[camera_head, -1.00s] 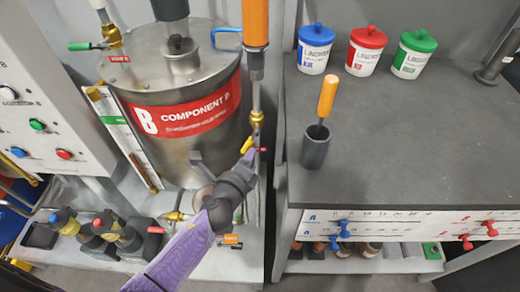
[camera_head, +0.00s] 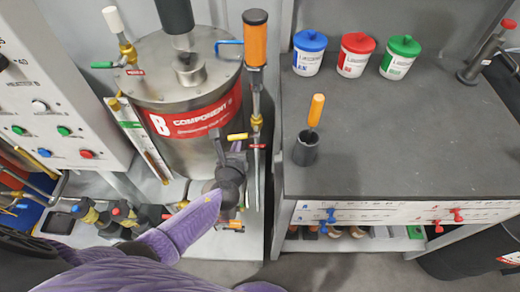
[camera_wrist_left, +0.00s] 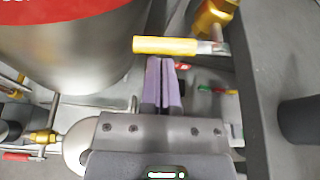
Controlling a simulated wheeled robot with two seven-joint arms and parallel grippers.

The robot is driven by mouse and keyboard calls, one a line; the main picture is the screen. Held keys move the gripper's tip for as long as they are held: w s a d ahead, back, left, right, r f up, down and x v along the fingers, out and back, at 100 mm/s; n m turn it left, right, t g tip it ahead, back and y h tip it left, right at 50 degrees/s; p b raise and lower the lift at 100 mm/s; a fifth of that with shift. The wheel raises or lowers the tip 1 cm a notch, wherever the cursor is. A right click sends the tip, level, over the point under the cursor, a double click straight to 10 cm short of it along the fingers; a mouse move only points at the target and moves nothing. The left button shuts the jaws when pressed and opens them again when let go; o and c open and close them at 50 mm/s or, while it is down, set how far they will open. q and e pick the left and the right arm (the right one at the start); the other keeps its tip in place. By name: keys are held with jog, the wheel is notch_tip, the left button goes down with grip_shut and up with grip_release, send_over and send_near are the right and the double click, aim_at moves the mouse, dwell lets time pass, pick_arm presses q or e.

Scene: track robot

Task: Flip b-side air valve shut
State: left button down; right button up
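The valve with the yellow handle (camera_head: 238,137) is on the pipe to the right of the COMPONENT B tank (camera_head: 187,115). Its handle lies about level and points left from its brass body (camera_head: 256,121). In the left wrist view the yellow handle (camera_wrist_left: 165,45) crosses just beyond the fingertips. My left gripper (camera_head: 236,147) is just below the handle; its purple fingers (camera_wrist_left: 161,65) are close together with nothing visible between them. I cannot tell whether the tips touch the handle. My right gripper is not in view.
An orange-handled pump (camera_head: 255,38) rises above the valve. A small red handle (camera_head: 257,146) is just below it. A grey bench (camera_head: 400,140) with a dark cup (camera_head: 306,150) stands to the right. A control panel (camera_head: 45,95) is at left.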

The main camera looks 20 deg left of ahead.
pick_arm(q)
jog(key=shift+a+f, duration=0.1)
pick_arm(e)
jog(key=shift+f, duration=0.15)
pick_arm(q)
jog(key=shift+s+a+f, duration=0.2)
jog(key=shift+a, duration=0.5)
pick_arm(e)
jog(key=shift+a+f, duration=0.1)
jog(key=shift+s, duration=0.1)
